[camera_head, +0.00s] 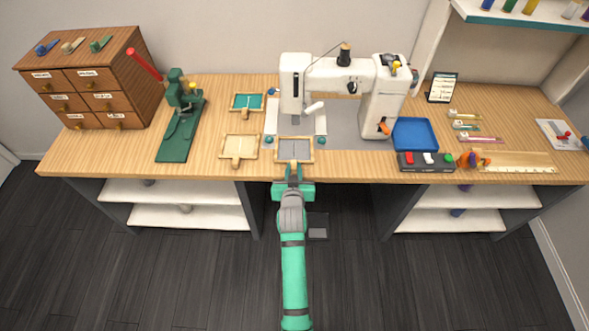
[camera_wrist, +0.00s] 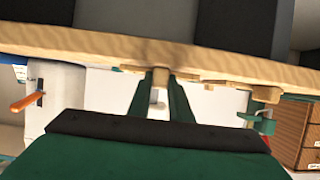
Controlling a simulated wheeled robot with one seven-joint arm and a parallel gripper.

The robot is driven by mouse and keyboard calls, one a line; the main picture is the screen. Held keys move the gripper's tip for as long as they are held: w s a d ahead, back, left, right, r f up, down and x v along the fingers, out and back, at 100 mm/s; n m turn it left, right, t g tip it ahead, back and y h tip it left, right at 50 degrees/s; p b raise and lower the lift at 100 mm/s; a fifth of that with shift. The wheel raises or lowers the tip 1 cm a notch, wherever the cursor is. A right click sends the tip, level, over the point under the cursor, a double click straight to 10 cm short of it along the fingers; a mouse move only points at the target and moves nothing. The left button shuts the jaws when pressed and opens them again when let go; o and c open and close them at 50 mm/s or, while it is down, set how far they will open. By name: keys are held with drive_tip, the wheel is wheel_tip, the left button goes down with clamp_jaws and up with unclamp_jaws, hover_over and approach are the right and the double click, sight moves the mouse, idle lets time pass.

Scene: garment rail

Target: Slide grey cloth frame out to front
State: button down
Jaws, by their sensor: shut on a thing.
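The grey cloth frame (camera_head: 294,150) is a small wooden frame with grey cloth. It lies at the table's front edge, just in front of the white sewing machine (camera_head: 375,95). Whether its back edge is touching the machine cannot be told. My gripper (camera_head: 293,173) reaches in from the front and is shut on the frame's short handle. In the wrist view, the wooden handle (camera_wrist: 160,76) shows between the two green fingers (camera_wrist: 160,95). The fingers hide part of the handle.
A cream cloth frame (camera_head: 240,147) and a teal cloth frame (camera_head: 247,103) lie to the left. A blue tray (camera_head: 415,134) and a dark button box (camera_head: 426,162) lie to the right. The floor in front of the table (camera_head: 75,160) is open.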

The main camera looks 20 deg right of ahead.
drive_tip(key=shift+s+d, duration=0.15)
drive_tip(key=c, duration=1.6)
unclamp_jaws()
drive_tip(key=shift+o, duration=0.3)
drive_tip(key=v, duration=1)
drive_tip(key=shift+s, duration=0.3)
